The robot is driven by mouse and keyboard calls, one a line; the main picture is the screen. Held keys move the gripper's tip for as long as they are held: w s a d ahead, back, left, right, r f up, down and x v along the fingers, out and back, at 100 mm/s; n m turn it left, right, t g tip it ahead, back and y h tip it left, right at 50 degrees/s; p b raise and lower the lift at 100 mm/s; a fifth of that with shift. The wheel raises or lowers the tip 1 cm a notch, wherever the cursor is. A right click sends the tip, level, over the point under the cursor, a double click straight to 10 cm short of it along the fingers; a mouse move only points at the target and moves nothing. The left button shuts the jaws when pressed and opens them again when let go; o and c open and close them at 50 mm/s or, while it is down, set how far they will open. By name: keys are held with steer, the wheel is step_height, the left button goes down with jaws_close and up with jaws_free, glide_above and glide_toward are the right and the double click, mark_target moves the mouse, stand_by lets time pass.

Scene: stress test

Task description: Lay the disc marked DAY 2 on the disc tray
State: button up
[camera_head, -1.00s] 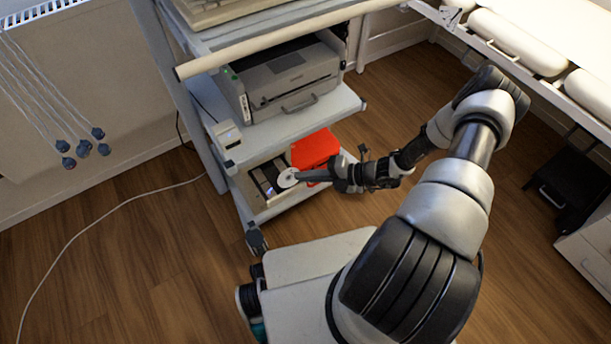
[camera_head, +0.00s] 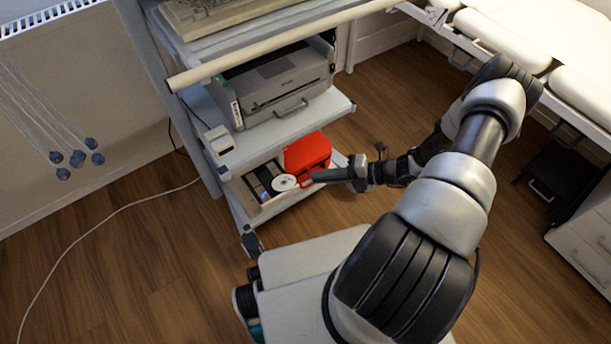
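A white disc (camera_head: 284,182) with a small centre hole lies flat at the right side of a beige open tray (camera_head: 257,208) on the cart's lower shelf. Its marking is too small to read. Dark items, one with a blue spot, sit in the tray to the left of the disc. My gripper (camera_head: 313,178) points left, just right of the disc, with a small gap between them in the picture. I see no disc in the gripper. Its fingers show side-on, so their opening cannot be told.
A red case (camera_head: 306,152) stands behind the disc and gripper on the same shelf. A grey printer (camera_head: 280,85) and a small white device (camera_head: 219,139) sit on the shelf above.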

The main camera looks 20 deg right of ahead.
steer(key=v, duration=0.4)
steer(key=shift+d, duration=0.1)
steer(key=shift+r, duration=0.1)
stand_by(0.3)
